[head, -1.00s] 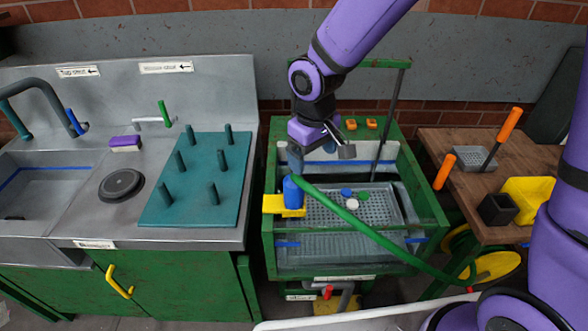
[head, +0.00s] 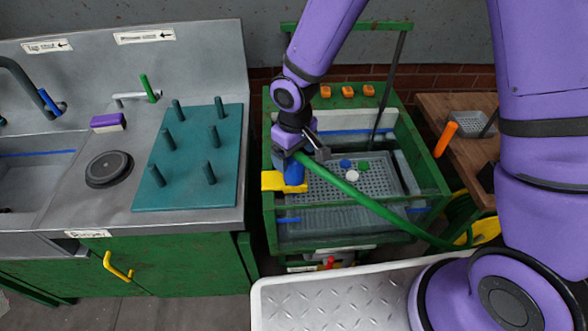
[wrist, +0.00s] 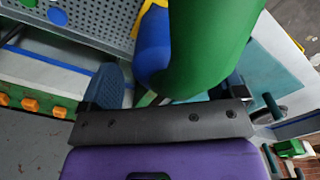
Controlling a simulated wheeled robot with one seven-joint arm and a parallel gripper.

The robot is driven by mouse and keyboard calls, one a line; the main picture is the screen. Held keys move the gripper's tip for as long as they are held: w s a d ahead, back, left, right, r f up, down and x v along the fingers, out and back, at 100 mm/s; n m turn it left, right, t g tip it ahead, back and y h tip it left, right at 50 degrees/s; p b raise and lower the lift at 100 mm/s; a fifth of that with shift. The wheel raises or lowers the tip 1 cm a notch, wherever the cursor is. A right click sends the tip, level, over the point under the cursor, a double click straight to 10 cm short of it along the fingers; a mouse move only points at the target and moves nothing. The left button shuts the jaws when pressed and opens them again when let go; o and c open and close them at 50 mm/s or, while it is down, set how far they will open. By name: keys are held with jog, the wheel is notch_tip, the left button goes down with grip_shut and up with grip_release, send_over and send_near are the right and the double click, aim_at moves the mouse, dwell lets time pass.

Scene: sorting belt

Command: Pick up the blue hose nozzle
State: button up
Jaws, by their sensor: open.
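The blue hose nozzle (head: 294,172) stands in a yellow holder (head: 283,182) on the left wall of the green-framed wash basin. A green hose (head: 372,204) runs from its top across the basin to the lower right. My gripper (head: 302,152) is open right at the top of the nozzle, where the hose joins it. In the wrist view the nozzle (wrist: 153,48) and the thick green hose (wrist: 200,45) lie just beyond the gripper (wrist: 165,90), with the hose between the fingers or just past them; I cannot tell which. The gripper partly hides the nozzle's top.
A perforated grey tray (head: 385,178) in the basin holds blue, white and green discs. Orange blocks (head: 347,91) sit on the back ledge. A steel counter with a teal peg board (head: 190,165) stands left, a wooden table (head: 458,140) right.

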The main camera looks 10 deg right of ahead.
jog(key=shift+f, duration=1.8)
jog(key=c, duration=1.2)
jog(key=shift+w+r, duration=0.1)
notch_tip(320, 180, up, 10)
jog(key=shift+f, duration=0.1)
jog(key=o, duration=0.5)
jog(key=shift+c, duration=0.9)
